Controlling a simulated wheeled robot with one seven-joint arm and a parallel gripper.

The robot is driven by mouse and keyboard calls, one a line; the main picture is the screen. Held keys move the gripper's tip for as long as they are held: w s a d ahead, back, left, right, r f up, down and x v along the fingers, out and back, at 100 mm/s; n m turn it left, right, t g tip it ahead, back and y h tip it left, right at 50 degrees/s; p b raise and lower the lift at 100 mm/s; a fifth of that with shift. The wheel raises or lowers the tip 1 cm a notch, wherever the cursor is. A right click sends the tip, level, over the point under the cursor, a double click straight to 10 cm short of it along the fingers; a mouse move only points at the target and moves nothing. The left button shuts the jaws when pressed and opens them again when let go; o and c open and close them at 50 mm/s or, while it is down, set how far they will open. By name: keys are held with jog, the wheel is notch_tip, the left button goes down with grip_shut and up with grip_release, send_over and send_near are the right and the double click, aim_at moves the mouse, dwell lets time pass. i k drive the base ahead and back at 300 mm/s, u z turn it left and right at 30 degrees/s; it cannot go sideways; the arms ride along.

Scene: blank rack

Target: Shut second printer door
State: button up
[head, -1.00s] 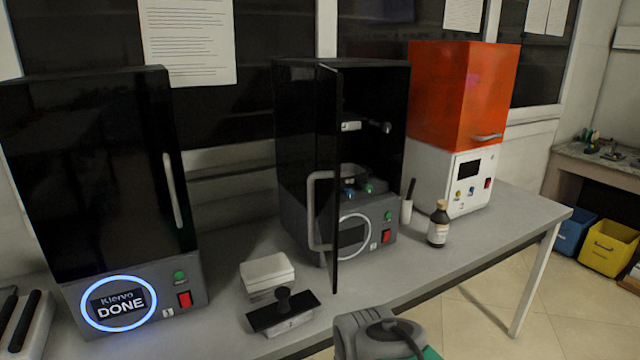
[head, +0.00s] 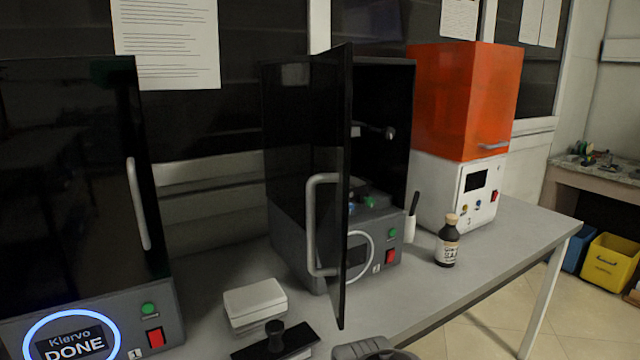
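The second printer (head: 290,235) is the black and grey machine in the middle of the bench. Its dark door (head: 325,125) stands open, hinged at the left and swung out toward me, with a grey bar handle (head: 311,225) on it. The door hides part of the printer's front ring and screen. The inside shows to the right of the door. A grey part of my arm (head: 368,348) shows at the bottom edge, below and apart from the door. My gripper's fingers are not in view.
The first printer (head: 70,180), reading DONE, stands shut at left. A white box (head: 254,303) and a black-topped tool (head: 276,343) lie before the second printer. A brown bottle (head: 447,242) and the orange printer (head: 462,100) stand at right. Floor is free beyond the bench's right end.

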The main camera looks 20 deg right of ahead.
aim_at(327, 203)
jog(key=z, duration=0.1)
jog(key=k, duration=0.95)
jog(key=u, duration=1.3)
jog(key=i, duration=1.05)
jog(key=u, duration=0.2)
